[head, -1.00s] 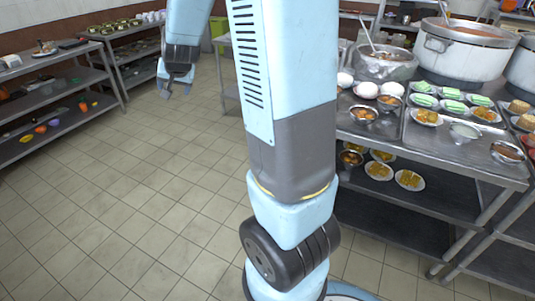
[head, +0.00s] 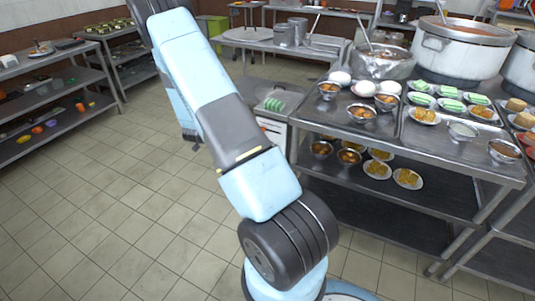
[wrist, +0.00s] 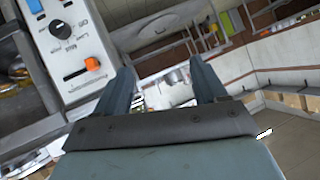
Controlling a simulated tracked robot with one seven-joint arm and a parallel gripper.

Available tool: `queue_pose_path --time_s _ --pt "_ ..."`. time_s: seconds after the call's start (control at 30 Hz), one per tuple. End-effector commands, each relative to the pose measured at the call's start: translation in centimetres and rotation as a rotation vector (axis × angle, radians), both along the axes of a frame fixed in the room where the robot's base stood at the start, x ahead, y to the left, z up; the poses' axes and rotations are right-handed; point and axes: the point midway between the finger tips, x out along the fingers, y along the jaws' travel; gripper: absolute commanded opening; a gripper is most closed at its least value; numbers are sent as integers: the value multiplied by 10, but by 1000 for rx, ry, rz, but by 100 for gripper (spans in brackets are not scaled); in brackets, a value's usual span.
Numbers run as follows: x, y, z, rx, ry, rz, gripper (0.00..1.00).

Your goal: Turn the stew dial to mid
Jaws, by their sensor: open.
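In the wrist view a white control panel (wrist: 75,40) lies along the left side, tilted in the picture. The left finger is close to the orange tip in the picture; contact cannot be told. In the head view my gripper is not seen.
In the head view a white-fronted unit (head: 273,133) stands behind my arm, left of a steel table (head: 400,138) with bowls and plates. Large stockpots (head: 463,50) stand at the back right. Shelves (head: 55,90) line the left wall. The tiled floor between is clear.

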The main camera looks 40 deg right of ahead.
Motion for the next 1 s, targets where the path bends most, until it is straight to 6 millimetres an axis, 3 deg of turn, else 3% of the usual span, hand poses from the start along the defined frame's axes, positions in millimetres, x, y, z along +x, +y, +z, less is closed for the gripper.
queue_pose_path --time_s 0.03,0.2,0.6,0.8,1.0 --pt "-5 -9 -20 -28 5 -25 71" --pt "-22 -36 -71 -137 -8 -103 71" --pt "-90 -85 -173 -433 -21 -224 71" --pt "-121 -96 -201 -548 -25 -245 71" --pt "-133 -101 -211 -594 -28 -252 71"
